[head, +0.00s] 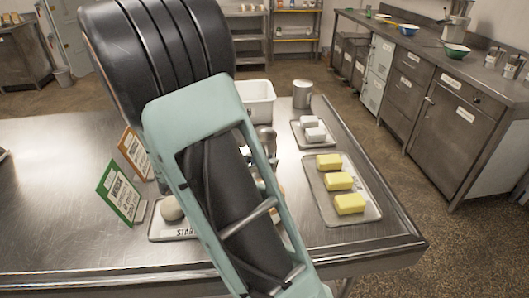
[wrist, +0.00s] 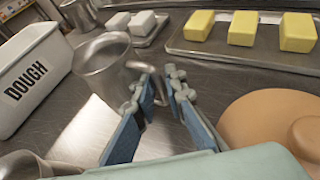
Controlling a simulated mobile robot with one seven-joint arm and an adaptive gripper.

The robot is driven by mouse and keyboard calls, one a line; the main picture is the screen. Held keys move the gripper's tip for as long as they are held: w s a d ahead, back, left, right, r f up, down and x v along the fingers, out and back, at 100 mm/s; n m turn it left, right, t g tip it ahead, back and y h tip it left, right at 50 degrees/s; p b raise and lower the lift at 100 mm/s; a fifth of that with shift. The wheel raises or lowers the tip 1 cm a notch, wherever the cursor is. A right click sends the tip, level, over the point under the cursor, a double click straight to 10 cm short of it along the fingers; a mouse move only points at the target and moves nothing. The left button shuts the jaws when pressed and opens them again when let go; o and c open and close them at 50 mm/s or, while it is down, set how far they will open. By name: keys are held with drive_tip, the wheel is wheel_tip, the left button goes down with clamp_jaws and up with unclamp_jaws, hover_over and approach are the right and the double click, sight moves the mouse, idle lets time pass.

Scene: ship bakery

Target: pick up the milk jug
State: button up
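A grey metal jug (wrist: 103,68), which I take for the milk jug, stands upright on the steel table in the wrist view. Its handle points toward my gripper (wrist: 161,80). My gripper is partly open, with blue-padded fingers and a gap between the tips. The left finger overlaps the handle in the picture; I cannot tell whether they touch or whether the handle lies between the fingers. In the head view the jug (head: 265,133) shows only in part beside my arm, which mostly hides my gripper.
A white DOUGH bin (wrist: 30,80) stands left of the jug. A tan rounded object (wrist: 245,118) is close at right. Trays hold yellow blocks (head: 338,181) and white blocks (head: 315,134). A metal canister (head: 302,94) stands behind.

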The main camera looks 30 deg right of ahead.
drive_tip(key=shift+c, duration=0.4)
clamp_jaws()
drive_tip(key=shift+r, duration=0.15)
drive_tip(key=shift+r, duration=1.05)
drive_tip(key=w+a+r+p, duration=0.2)
drive_tip(key=w+a+r, duration=0.5)
drive_tip(key=w+r, duration=0.3)
drive_tip(key=shift+w+r, duration=0.3)
drive_tip(key=shift+w, duration=0.65)
drive_tip(key=shift+a, duration=0.1)
